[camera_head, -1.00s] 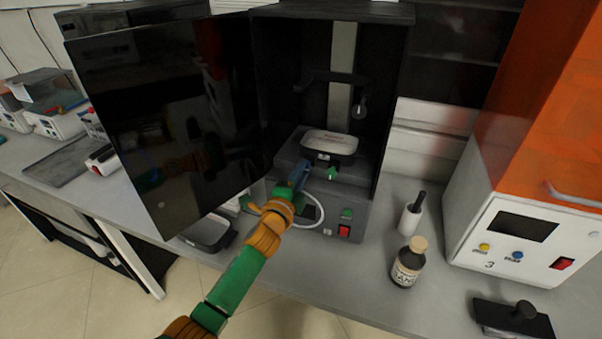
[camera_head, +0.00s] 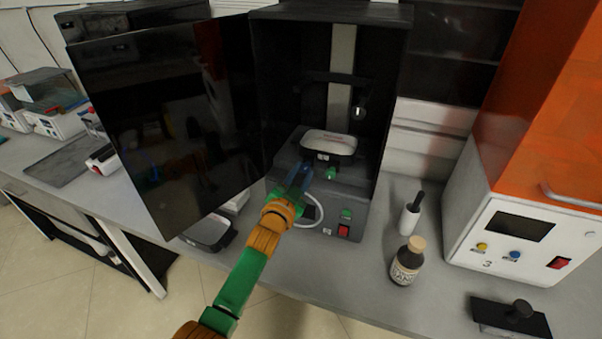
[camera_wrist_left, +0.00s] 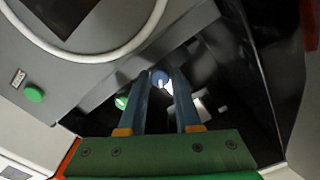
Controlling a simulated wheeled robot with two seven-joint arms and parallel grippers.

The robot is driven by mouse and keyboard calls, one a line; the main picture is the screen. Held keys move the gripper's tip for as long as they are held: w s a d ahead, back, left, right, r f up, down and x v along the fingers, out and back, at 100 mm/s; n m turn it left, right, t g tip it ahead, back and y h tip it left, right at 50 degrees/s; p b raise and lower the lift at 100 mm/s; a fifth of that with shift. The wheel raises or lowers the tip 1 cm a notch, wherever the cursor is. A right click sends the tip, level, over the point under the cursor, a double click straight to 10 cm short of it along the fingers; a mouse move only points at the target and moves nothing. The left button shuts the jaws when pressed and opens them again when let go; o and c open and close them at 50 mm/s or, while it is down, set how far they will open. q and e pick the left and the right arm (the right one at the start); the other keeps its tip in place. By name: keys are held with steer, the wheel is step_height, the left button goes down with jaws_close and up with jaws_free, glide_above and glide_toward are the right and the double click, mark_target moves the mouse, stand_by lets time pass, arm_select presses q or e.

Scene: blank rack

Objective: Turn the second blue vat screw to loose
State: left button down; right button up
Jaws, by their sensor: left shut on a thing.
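The resin vat (camera_head: 328,144) is a dark tray with a pale top inside the open black printer (camera_head: 327,12). A green screw (camera_head: 330,174) shows at its front right. My left gripper (camera_head: 302,172) reaches to the front left of the vat. In the left wrist view, its two blue fingers (camera_wrist_left: 161,80) are shut on a blue vat screw (camera_wrist_left: 158,76) with a pale mark. The green screw (camera_wrist_left: 122,102) is beside the left finger. The gripper hides the blue screw in the head view. My right gripper is not seen.
The printer's dark door (camera_head: 165,120) is swung open to the left of my arm. A brown bottle (camera_head: 407,262) and a white holder (camera_head: 411,215) stand to the right, before the orange-lidded machine (camera_head: 520,240).

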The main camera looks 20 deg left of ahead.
arm_select(q)
steer(key=shift+n, duration=2.1)
steer(key=c, duration=0.6)
jaws_free()
steer(key=shift+c, duration=0.2)
steer(key=shift+s+p, duration=0.1)
steer(key=shift+p, duration=0.2)
steer(key=s, duration=0.7)
steer(key=shift+w+a, duration=0.1)
